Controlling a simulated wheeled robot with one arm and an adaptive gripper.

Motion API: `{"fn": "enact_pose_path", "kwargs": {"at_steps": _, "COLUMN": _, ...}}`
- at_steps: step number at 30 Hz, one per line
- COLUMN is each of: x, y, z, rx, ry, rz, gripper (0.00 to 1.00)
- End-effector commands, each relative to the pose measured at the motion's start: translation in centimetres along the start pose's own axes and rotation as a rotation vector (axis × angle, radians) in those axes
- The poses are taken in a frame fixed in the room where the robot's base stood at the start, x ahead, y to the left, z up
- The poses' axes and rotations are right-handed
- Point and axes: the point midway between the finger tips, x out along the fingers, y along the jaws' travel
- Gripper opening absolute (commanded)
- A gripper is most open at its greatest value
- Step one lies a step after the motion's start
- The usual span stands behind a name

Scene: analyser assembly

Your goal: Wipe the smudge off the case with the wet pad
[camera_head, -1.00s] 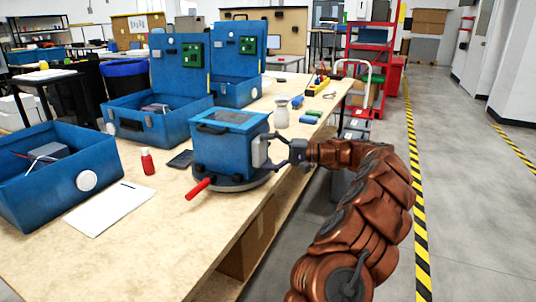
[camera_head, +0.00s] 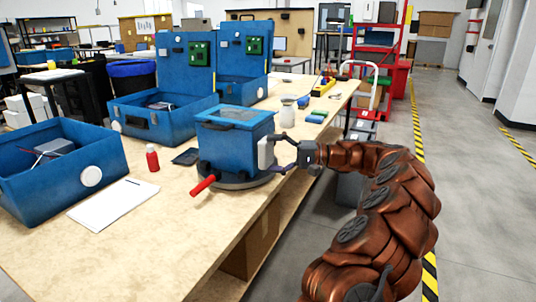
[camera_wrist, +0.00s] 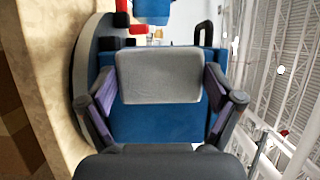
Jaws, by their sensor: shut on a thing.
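The blue case (camera_head: 222,150) stands upright on a round dark turntable with a red handle (camera_head: 202,186), near the table's right edge. My gripper (camera_head: 279,152) is at the case's right side, shut on a pale grey pad (camera_head: 265,153). In the wrist view the pad (camera_wrist: 160,77) sits between the two purple-lined fingers (camera_wrist: 162,95), flat in front of the case's blue side (camera_wrist: 155,125). The pad looks to be against that side or very close; I cannot tell if it touches. I see no smudge; the pad hides part of this side.
Open blue cases (camera_head: 60,195) fill the left. The floor aisle (camera_head: 475,200) is free.

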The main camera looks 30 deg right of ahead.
Motion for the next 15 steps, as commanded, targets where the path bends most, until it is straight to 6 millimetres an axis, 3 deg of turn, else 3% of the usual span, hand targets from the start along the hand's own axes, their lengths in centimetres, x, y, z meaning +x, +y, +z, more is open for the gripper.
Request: {"fn": "enact_pose_path", "kwargs": {"at_steps": 15, "x": -3.9, "y": -0.1, "z": 1.6, "rx": -0.001, "ry": 0.002, "rz": 0.000, "gripper": 0.63}}
